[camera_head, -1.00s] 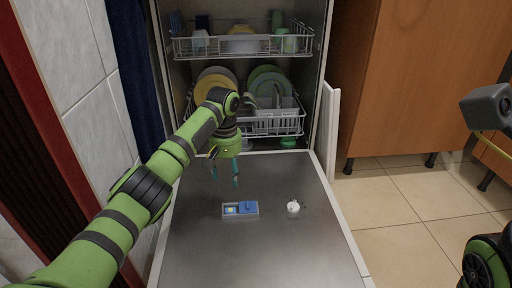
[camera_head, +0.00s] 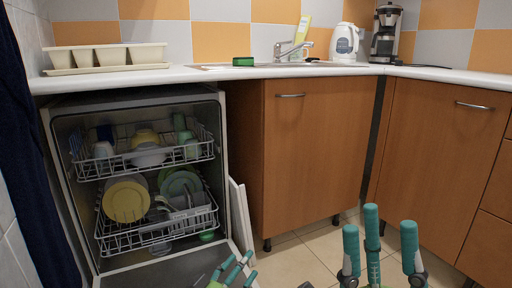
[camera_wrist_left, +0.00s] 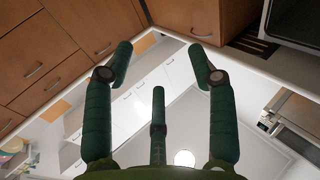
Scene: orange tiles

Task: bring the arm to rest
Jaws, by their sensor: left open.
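My left gripper (camera_head: 235,268) shows only its teal fingertips at the bottom edge of the head view, in front of the dishwasher's lowered door (camera_head: 165,270). In the left wrist view, the left gripper (camera_wrist_left: 160,75) has its dark green fingers spread, with nothing between them. My right gripper (camera_head: 380,240) points up at the bottom right of the head view, its teal fingers apart and empty. Most of both arms is out of the head view.
The open dishwasher has an upper rack (camera_head: 185,155) and a lower rack (camera_head: 150,235) with dishes. Wooden cabinets (camera_head: 315,150) stand to its right under a white counter (camera_head: 240,73) holding a planter (camera_head: 105,57), kettle (camera_head: 345,42) and coffee maker (camera_head: 386,35). Some tiled floor (camera_head: 290,258) is clear.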

